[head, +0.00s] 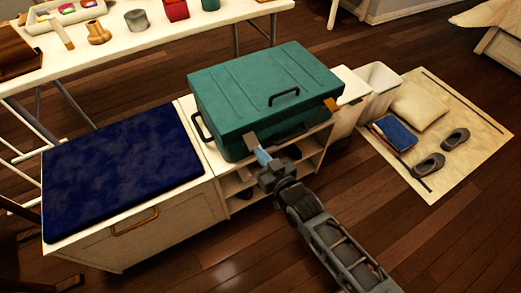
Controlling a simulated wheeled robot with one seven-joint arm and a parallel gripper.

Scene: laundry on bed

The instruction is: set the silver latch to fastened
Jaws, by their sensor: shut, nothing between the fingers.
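A green chest (255,90) with its lid down stands on a low white shelf unit. The silver latch (250,140) is a small grey piece at the left of the chest's front face. My gripper (261,154) is shut and empty, with its tips right by the silver latch. I cannot tell whether they touch. The gripper partly covers the area under the latch, and whether the latch is fastened is too small to tell. An orange-brown latch (330,104) sits at the right of the front.
The chest has a dark lid handle (284,93) and a side handle (201,129). A blue-cushioned cabinet (120,225) is at left. A white bin (376,92) and a mat (470,135) with shoes, pillow and book are at right. Floor in front is clear.

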